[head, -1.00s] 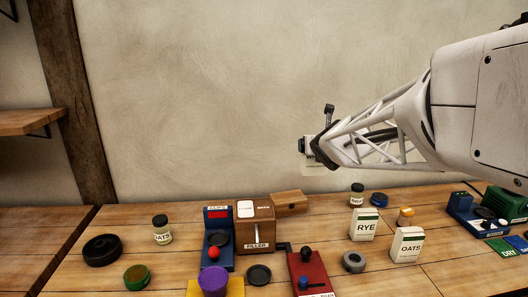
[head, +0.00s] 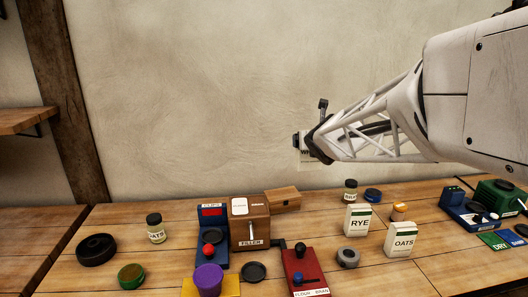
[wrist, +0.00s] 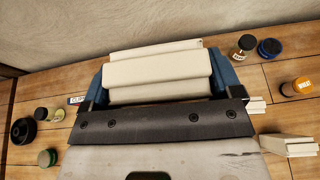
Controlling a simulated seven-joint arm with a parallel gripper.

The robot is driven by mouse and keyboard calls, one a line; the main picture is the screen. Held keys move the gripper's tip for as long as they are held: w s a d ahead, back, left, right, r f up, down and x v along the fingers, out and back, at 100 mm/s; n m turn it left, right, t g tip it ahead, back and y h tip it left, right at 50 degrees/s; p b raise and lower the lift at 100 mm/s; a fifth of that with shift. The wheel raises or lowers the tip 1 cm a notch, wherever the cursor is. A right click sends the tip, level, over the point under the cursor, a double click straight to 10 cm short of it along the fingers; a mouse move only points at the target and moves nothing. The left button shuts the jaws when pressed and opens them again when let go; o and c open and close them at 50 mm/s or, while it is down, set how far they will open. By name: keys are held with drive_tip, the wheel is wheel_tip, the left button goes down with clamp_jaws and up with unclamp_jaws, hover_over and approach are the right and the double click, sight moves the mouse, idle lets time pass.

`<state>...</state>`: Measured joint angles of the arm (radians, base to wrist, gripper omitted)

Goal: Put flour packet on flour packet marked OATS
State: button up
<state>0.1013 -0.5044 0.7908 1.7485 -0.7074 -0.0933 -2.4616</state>
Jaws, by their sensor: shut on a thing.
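My gripper (head: 312,145) is shut on a pale flour packet (head: 303,154) and holds it high above the table, in front of the wall. Only the start of its label, "W", shows; the arm hides the rest. In the wrist view the held packet (wrist: 155,75) lies across between the blue fingers. The flour packet marked OATS (head: 400,241), white with a green top band, stands upright on the table at the right, lower than my gripper and to its right. Its top looks bare.
A RYE packet (head: 357,221) stands close behind and left of the OATS packet. A grey ring (head: 348,257), an orange-labelled jar (head: 398,211) and a blue lid (head: 372,195) are nearby. The filler (head: 250,225) and red stand (head: 300,268) occupy the middle.

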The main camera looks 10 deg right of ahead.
drive_tip(key=s+d+f+m+h, duration=0.1)
drive_tip(key=s+d, duration=0.3)
drive_tip(key=d, duration=0.6)
drive_tip(key=s+d+f+m+h, duration=0.1)
drive_tip(key=s+d+f, duration=0.3)
drive_tip(key=d, duration=0.6)
drive_tip(key=s+d+f+m+g+h, duration=0.1)
drive_tip(key=s+d+f+m+h, duration=0.1)
drive_tip(key=s+d, duration=0.4)
drive_tip(key=d, duration=0.3)
drive_tip(key=shift+d+f+h, duration=0.3)
drive_tip(key=shift+d, duration=0.1)
drive_tip(key=shift+f, duration=0.1)
drive_tip(key=shift+f, duration=1.9)
drive_tip(key=shift+f, duration=0.1)
drive_tip(key=shift+f, duration=1.9)
drive_tip(key=shift+f, duration=0.15)
